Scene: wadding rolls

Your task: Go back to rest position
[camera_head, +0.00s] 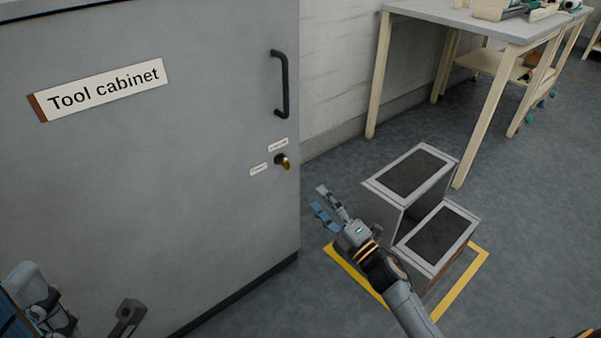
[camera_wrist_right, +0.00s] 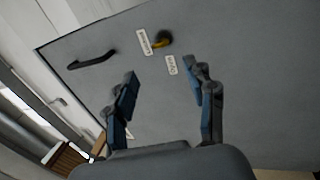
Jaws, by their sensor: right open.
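My right gripper (camera_head: 323,204) is open and empty in the head view, in front of the grey tool cabinet (camera_head: 150,180) and left of the step stool. In the right wrist view the two fingers of my right gripper (camera_wrist_right: 160,78) stand apart, with the cabinet door (camera_wrist_right: 250,90) behind them. The cabinet's brass key lock (camera_head: 284,162) lies up and left of the gripper; it also shows between and beyond the fingers in the wrist view (camera_wrist_right: 160,41). Part of my left gripper (camera_head: 35,300) shows at the lower left corner, cut off by the frame; its opening is unclear.
The cabinet door is closed, with a dark handle (camera_head: 285,85). A grey two-step stool (camera_head: 385,190) stands inside yellow floor tape (camera_head: 463,282), close to my right arm. A table (camera_head: 470,25) with items on it stands at the back right.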

